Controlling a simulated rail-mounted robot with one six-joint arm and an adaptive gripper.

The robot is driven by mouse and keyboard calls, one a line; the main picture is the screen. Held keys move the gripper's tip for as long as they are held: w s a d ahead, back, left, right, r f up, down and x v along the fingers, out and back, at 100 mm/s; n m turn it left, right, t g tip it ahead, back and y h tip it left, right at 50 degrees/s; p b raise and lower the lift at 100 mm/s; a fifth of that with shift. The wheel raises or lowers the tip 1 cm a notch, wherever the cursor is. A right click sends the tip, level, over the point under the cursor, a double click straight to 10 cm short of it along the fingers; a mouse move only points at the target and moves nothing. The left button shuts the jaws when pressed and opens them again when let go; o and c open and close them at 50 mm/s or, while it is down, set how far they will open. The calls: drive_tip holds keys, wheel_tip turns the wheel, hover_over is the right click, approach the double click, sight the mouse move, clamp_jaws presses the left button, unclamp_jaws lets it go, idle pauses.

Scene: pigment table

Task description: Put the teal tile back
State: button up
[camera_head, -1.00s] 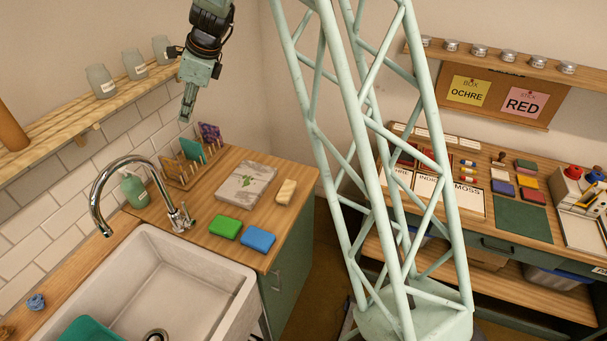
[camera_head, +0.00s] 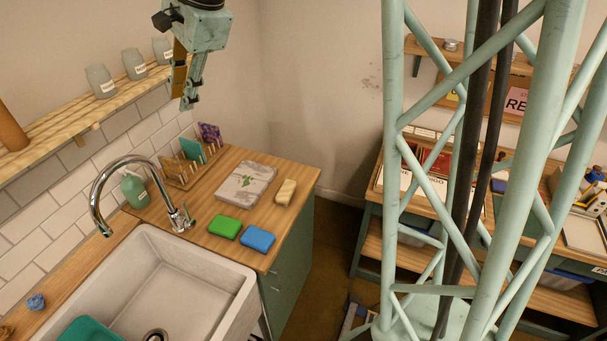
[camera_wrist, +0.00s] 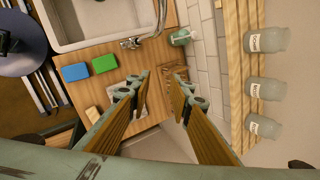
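The teal tile (camera_head: 191,148) stands upright in a wooden rack (camera_head: 180,180) at the back of the sink counter in the head view. A purple patterned tile (camera_head: 210,133) stands behind it in the same rack. My gripper (camera_head: 185,98) is above the rack, clear of the tiles. In the wrist view my gripper (camera_wrist: 160,80) has its two fingers apart, with brownish inner faces and nothing seen between them. Part of the rack shows beyond the right finger (camera_wrist: 173,90); I cannot make out the teal tile there.
A pale slab with a green leaf (camera_head: 245,182), a cream block (camera_head: 285,192), a green sponge (camera_head: 225,227) and a blue sponge (camera_head: 258,238) lie on the counter. The tap (camera_head: 135,165) rises beside the sink (camera_head: 240,300). A shelf with jars (camera_head: 100,82) hangs left.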

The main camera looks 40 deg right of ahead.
drive_tip(key=s+r+n+h, duration=0.1)
drive_tip(key=s+r+n, duration=0.25)
drive_tip(key=s, duration=0.75)
drive_tip(key=s+r+n, duration=0.3)
drive_tip(key=s+n, duration=0.2)
drive_tip(key=s, duration=0.7)
drive_tip(key=s+d+f+n+h, duration=0.1)
drive_tip(key=s+d+n, duration=0.1)
drive_tip(key=s, duration=0.8)
drive_tip(key=s+d+f+n+h, duration=0.1)
drive_tip(key=s+n, duration=0.4)
drive_tip(key=s, duration=0.5)
drive_tip(key=shift+s+d+f, duration=0.15)
drive_tip(key=shift+d+f, duration=0.05)
drive_tip(key=shift+d, duration=0.2)
drive_tip(key=shift+r, duration=0.1)
